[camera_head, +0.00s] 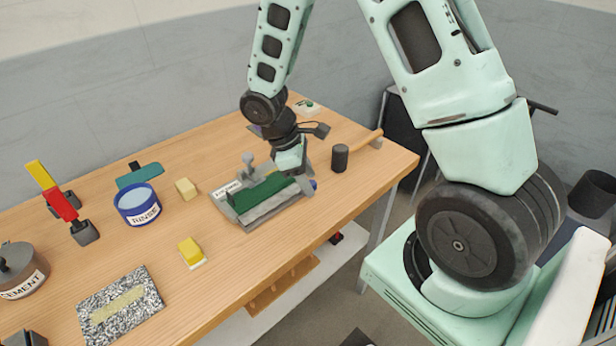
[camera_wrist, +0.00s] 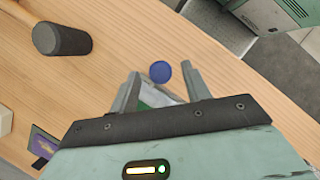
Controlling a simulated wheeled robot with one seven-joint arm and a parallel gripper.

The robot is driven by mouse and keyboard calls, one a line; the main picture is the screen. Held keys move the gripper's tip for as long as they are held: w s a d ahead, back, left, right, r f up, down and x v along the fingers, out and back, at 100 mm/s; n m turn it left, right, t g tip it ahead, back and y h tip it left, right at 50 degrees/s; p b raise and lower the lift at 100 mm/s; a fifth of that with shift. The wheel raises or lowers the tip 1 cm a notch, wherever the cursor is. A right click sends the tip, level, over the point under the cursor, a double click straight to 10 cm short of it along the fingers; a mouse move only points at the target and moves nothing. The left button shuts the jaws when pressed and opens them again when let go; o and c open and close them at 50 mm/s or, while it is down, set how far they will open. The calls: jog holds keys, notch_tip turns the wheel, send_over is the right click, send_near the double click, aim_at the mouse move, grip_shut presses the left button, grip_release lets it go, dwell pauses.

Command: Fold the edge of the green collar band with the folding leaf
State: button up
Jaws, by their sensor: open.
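The green collar band (camera_head: 264,191) lies in a grey metal fixture (camera_head: 240,219) on the wooden table. A long grey bar along the band's front side (camera_head: 272,207) looks like the folding leaf; how far it is turned is hard to tell. A blue round knob (camera_head: 313,185) shows at the fixture's right end. My gripper (camera_head: 303,184) is open at that end. In the wrist view the knob (camera_wrist: 160,72) sits between and slightly beyond my fingertips (camera_wrist: 161,78), with clear space on both sides. A bit of green and grey fixture shows between the fingers; my gripper hides the rest.
A dark cylinder (camera_head: 340,158) stands right of the fixture, also seen in the wrist view (camera_wrist: 62,39). A blue rinse pot (camera_head: 138,204), yellow blocks and a cement pot (camera_head: 22,270) are on the left.

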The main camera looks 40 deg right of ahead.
jog(key=shift+s+d+f, duration=0.1)
jog(key=shift+f, duration=0.2)
grip_shut()
jog(key=shift+r, duration=0.15)
